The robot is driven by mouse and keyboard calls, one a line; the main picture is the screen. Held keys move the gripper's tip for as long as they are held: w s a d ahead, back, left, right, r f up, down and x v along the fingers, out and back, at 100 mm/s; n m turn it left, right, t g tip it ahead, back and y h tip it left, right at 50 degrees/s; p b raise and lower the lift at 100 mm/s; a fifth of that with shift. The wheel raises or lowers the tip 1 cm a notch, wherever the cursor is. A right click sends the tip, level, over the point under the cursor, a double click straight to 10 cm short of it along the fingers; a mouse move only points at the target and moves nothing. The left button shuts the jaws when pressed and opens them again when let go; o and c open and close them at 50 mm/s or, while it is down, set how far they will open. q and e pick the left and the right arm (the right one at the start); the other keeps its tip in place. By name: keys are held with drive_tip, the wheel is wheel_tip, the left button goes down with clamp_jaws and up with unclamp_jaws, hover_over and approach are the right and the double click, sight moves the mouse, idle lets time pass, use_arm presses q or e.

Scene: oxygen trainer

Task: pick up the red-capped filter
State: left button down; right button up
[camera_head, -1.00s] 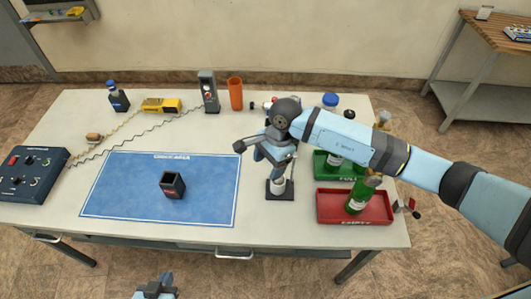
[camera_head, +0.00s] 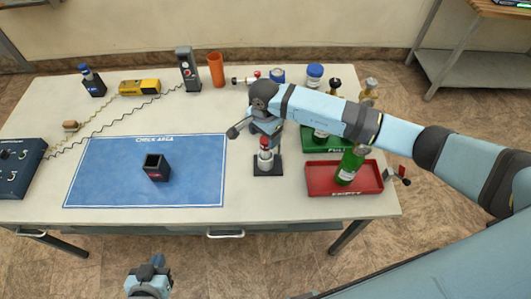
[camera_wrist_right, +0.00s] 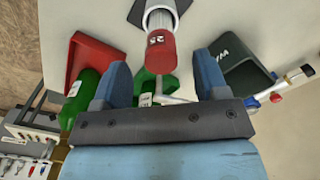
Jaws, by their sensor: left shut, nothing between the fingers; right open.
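The red-capped filter (camera_head: 266,158) stands upright on a small black stand in the middle of the table, right of the blue mat. In the right wrist view its red cap (camera_wrist_right: 162,52) faces me, with the pale body behind it. My right gripper (camera_head: 266,132) is just above and behind the filter in the head view. In the right wrist view my right gripper (camera_wrist_right: 160,76) is open, its blue fingers apart, with the cap ahead of the gap and not gripped. My left gripper (camera_head: 148,268) is shut and empty, low in front of the table.
A red tray (camera_head: 317,177) holding a green bottle (camera_head: 350,165) and a green tray (camera_head: 307,146) lie to the right. A black open box (camera_head: 157,168) stands on the blue mat (camera_head: 205,185). An orange cup (camera_head: 217,70) and several bottles stand at the back.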

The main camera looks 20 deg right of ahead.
sight(265, 139)
wheel_tip(265, 139, down, 5)
drive_tip(key=shift+w+d+b, duration=0.1)
drive_tip(key=shift+b, duration=0.8)
drive_tip(key=shift+r, duration=0.1)
drive_tip(key=shift+c, duration=0.8)
clamp_jaws()
drive_tip(key=shift+r, duration=0.15)
